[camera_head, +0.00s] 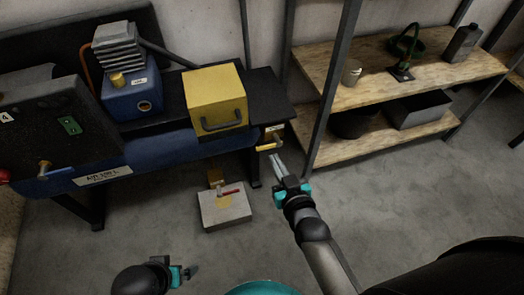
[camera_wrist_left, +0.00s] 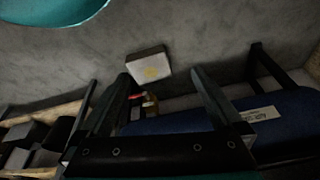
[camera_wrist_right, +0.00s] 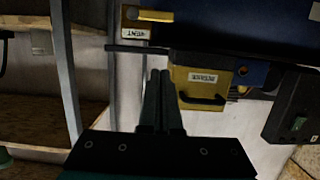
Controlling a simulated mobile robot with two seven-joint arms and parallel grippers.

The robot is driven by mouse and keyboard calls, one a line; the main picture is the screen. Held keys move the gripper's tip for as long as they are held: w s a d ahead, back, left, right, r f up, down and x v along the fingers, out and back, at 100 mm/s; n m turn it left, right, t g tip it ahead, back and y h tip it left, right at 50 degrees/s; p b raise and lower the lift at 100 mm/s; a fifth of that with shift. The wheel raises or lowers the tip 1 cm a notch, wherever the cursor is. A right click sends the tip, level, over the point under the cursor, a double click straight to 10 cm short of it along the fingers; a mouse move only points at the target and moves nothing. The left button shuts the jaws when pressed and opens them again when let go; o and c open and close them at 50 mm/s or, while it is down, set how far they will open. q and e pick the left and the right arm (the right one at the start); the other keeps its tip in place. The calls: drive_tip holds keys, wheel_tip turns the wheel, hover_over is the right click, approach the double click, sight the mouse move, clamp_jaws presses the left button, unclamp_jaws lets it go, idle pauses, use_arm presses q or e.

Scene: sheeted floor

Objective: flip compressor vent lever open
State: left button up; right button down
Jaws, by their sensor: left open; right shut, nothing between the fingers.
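The vent lever (camera_head: 268,146) is a small yellow bar on the right end of the blue compressor (camera_head: 150,157), under a small label. In the right wrist view, the yellow lever (camera_wrist_right: 152,15) is at the top beside a plate marked VENT (camera_wrist_right: 135,33). My right gripper (camera_head: 276,162) is shut and empty, its tips just below the lever in the head view. In the right wrist view its tips (camera_wrist_right: 160,76) appear apart from the lever. My left gripper (camera_head: 184,274) is low at the front; its open fingers (camera_wrist_left: 161,82) show in the left wrist view.
A pale block (camera_head: 225,207) with a red-handled valve (camera_head: 230,191) stands on the floor. A yellow box (camera_head: 214,97) and a blue box (camera_head: 133,97) sit above the compressor. A wooden shelf unit (camera_head: 400,85) with a dark post stands right.

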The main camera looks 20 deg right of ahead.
use_arm(q)
wheel_tip(320, 180, up, 7)
drive_tip(key=t+b, duration=0.1)
drive_tip(key=b, duration=0.3)
use_arm(e)
drive_tip(key=b, duration=0.2)
hover_over(265, 149)
drive_tip(key=s, duration=0.2)
wheel_tip(265, 149, down, 4)
drive_tip(key=shift+a+f+b, duration=0.35)
drive_tip(key=shift+f+b, duration=0.2)
drive_tip(key=shift+f, duration=0.05)
drive_tip(key=shift+f+b, duration=0.45)
drive_tip(key=shift+f, duration=0.1)
use_arm(q)
drive_tip(key=w+d+r+t+h, duration=0.1)
drive_tip(key=w+d+t+h, duration=0.3)
drive_tip(key=w+d+t, duration=0.2)
drive_tip(key=shift+w+d+r+m+t, duration=0.3)
drive_tip(key=shift+d+t, duration=0.1)
drive_tip(key=shift+d, duration=0.55)
use_arm(e)
drive_tip(key=shift+f, duration=0.1)
drive_tip(key=shift+s, duration=0.1)
